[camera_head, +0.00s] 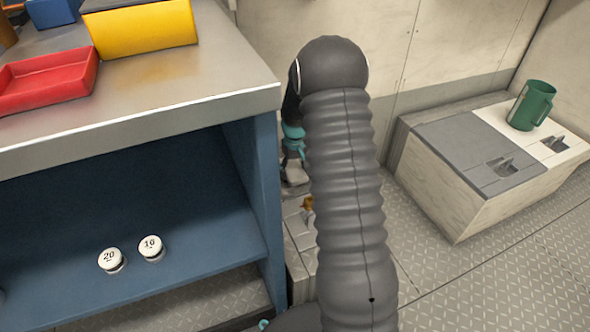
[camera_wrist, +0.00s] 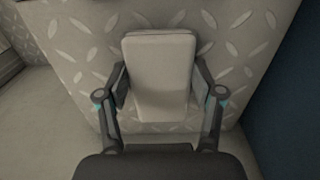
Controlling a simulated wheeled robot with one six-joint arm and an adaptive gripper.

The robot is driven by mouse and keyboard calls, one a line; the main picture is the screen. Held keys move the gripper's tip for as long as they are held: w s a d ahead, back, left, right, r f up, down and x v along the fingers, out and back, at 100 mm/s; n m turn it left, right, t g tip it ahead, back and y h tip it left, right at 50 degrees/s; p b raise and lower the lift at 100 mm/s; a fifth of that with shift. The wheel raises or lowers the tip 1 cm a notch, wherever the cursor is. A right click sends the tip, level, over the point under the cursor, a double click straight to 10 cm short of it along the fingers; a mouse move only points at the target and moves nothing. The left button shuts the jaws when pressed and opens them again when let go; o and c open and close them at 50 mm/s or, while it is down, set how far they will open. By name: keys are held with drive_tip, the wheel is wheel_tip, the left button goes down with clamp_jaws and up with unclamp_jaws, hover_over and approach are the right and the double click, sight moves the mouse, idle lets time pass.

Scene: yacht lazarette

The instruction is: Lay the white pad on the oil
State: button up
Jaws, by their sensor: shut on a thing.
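The white pad (camera_wrist: 160,70) is a pale, rounded block in the middle of the wrist view. My gripper (camera_wrist: 160,84) is shut on it, with one finger against each side. Diamond-plate floor (camera_wrist: 75,45) shows behind the pad; I cannot tell how far below it is. In the head view my arm covers most of the gripper, and the pad cannot be made out with certainty. No oil can be clearly made out in either view.
A blue cabinet with a metal top (camera_head: 200,110) stands at left, with a red tray (camera_head: 45,82) and yellow box (camera_head: 140,28) on it. Two white numbered knobs (camera_head: 151,247) sit inside. At right, a low locker (camera_head: 450,180) bears a green mug (camera_head: 531,105). Floor (camera_head: 520,265) is clear at lower right.

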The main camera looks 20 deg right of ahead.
drive_tip(key=o, duration=1)
drive_tip(key=shift+r, duration=0.1)
wheel_tip(320, 180, up, 12)
drive_tip(key=shift+f, duration=0.1)
